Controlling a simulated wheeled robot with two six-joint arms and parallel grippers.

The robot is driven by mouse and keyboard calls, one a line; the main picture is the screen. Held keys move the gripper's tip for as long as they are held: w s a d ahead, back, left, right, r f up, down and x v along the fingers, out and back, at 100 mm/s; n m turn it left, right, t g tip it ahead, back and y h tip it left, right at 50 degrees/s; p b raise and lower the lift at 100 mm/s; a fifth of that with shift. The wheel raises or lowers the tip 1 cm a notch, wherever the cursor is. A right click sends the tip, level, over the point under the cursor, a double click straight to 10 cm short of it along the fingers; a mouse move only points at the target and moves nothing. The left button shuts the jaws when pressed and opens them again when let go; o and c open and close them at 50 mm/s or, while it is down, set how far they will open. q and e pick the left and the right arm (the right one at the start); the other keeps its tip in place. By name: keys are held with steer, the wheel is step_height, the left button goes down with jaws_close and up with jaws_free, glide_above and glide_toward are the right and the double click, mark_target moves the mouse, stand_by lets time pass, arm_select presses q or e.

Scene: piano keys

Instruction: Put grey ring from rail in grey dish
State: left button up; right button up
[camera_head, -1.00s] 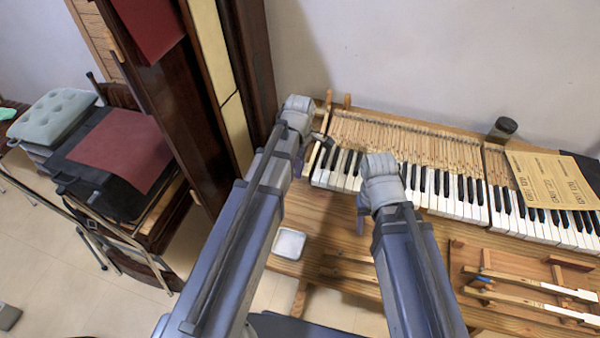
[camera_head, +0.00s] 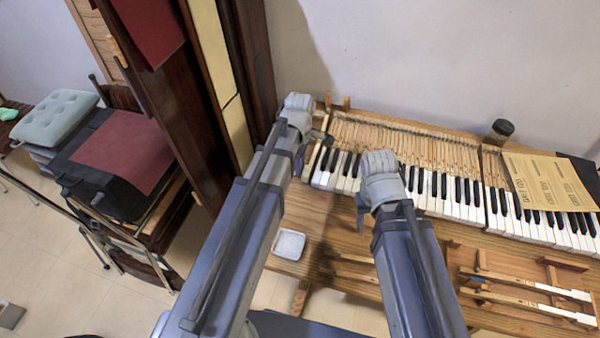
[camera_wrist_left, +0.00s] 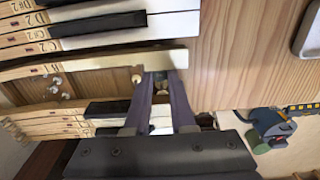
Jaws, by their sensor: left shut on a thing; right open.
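The grey dish (camera_head: 289,244) is a small, pale square dish on the wooden bench, in front of the keyboard's left end. Its edge also shows in the top right of the left wrist view (camera_wrist_left: 307,38). My left gripper (camera_head: 321,138) is at the left end of the keys. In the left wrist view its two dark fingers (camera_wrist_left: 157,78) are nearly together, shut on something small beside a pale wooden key. I take this to be the grey ring, but the fingers hide most of it and its shape is unclear. My right gripper (camera_head: 362,208) hangs empty over the bench in front of the keys.
The piano keys (camera_head: 450,195) run along the back of the bench. A brown paper sheet (camera_head: 545,182) and a dark jar (camera_head: 500,131) lie to the right. Loose keys (camera_head: 530,285) rest at the front right. A tall dark cabinet (camera_head: 165,95) stands close on the left.

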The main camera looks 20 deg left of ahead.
arm_select(q)
steer(key=shift+r+p, duration=0.5)
steer(key=shift+r, duration=0.1)
arm_select(e)
steer(key=shift+r, duration=0.6)
arm_select(q)
step_height(320, 180, up, 6)
steer(key=p, duration=0.6)
steer(key=shift+f, duration=0.1)
arm_select(e)
step_height(320, 180, up, 6)
steer(key=shift+f, duration=0.1)
